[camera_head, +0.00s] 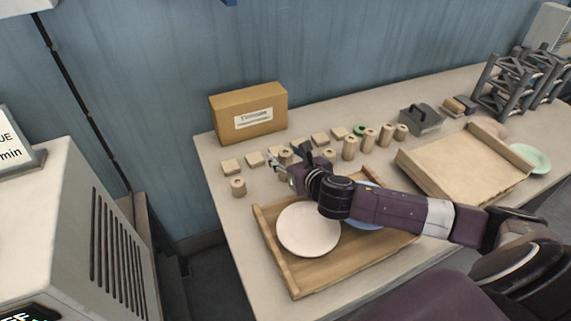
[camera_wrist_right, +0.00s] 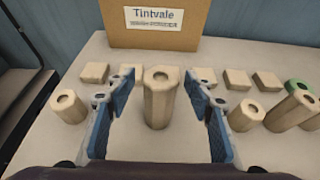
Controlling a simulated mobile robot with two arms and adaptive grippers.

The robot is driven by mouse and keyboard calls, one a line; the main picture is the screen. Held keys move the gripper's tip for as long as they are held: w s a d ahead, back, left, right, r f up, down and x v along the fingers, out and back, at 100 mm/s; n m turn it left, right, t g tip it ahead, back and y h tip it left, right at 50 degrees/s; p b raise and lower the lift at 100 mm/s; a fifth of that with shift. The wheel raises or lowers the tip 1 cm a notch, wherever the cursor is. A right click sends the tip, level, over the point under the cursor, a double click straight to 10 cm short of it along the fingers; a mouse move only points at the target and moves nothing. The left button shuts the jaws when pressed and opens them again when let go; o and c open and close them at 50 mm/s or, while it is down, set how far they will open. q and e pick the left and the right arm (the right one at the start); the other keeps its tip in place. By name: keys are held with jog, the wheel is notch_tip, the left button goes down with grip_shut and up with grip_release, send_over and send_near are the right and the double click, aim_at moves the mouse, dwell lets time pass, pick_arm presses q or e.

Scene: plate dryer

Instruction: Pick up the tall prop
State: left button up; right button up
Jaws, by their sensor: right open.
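A tall pale wooden prop (camera_wrist_right: 161,98) with a hole in its top stands upright in the middle of the right wrist view. It appears between the two blue-padded fingers of my open right gripper (camera_wrist_right: 160,125), with a gap on each side. I cannot tell how deep it sits between them. In the head view my right gripper (camera_head: 283,166) is among the props at the back of the table, and it partly hides this prop (camera_head: 286,157). Other tall props (camera_head: 350,148) stand to its right. Shorter props (camera_head: 238,186) stand on both sides. My left gripper is not in view.
Flat wooden blocks (camera_head: 231,166) lie in a row behind the props, before a cardboard box (camera_head: 250,112). A wooden tray (camera_head: 297,279) holding a white plate (camera_head: 308,229) and a blue plate lies beneath my right arm. Another tray (camera_head: 462,165) is at the right.

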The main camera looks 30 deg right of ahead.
jog(key=shift+w, duration=0.15)
grip_shut()
dwell(0.4)
